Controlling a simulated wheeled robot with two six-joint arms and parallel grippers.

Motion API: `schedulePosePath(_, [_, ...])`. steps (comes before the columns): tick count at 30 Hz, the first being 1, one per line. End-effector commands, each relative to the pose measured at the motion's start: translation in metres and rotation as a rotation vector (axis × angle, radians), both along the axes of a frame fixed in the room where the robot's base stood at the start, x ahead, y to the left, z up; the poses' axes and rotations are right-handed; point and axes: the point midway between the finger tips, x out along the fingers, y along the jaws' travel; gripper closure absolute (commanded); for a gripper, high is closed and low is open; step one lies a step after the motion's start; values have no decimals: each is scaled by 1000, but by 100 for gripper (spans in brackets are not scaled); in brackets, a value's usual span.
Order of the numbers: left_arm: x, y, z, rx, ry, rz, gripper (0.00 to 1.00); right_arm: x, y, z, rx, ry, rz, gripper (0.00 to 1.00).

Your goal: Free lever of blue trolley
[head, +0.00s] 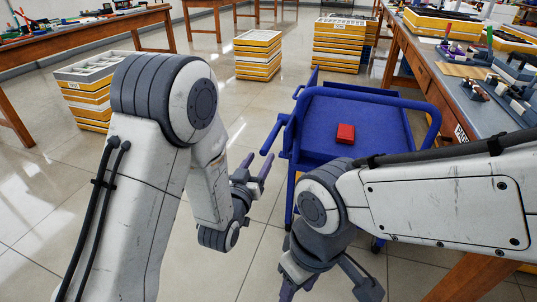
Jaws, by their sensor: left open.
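A thin upright blue piece (313,78) rises at the far left corner. My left gripper (257,168) is open and empty, left of the trolley and just below the bar, apart from it. My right gripper (325,290) is low in front, with its fingers spread. My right arm hides the trolley's near side.
A red box (345,134) lies on the trolley top. A workbench (437,88) with tools runs close along the right. Stacks of yellow and white crates (257,56) stand behind and at the left (92,84). The tiled floor between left arm and trolley is clear.

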Motion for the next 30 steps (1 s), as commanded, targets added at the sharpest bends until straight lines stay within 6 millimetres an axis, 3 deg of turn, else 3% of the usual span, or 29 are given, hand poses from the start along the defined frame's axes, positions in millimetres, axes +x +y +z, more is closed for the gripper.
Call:
schedulePosePath(1, [2, 0, -5, -2, -7, 0, 43, 0, 0, -16, 0, 0, 0, 50])
schedulePosePath(4, [4, -1, -5, -1, -6, 0, 43, 0, 0, -30, 0, 0, 0, 50])
schedulePosePath(9, [40, -13, 0, 0, -3, 1, 43, 0, 0, -27, 0, 0, 0, 50])
schedulePosePath(15, [67, -22, 1, 0, -2, 0, 43, 0, 0, -32, 0, 0, 0, 50])
schedulePosePath(28, [78, -25, 1, 2, 2, 0, 43, 0, 0, -33, 0, 0, 0, 50])
schedulePosePath(29, [78, -25, 1, 1, 1, 0, 47, 0, 0, -33, 0, 0, 0, 50])
schedulePosePath(30, [78, -25, 1, 1, 1, 0, 62, 0, 0, -33, 0, 0, 0, 50])
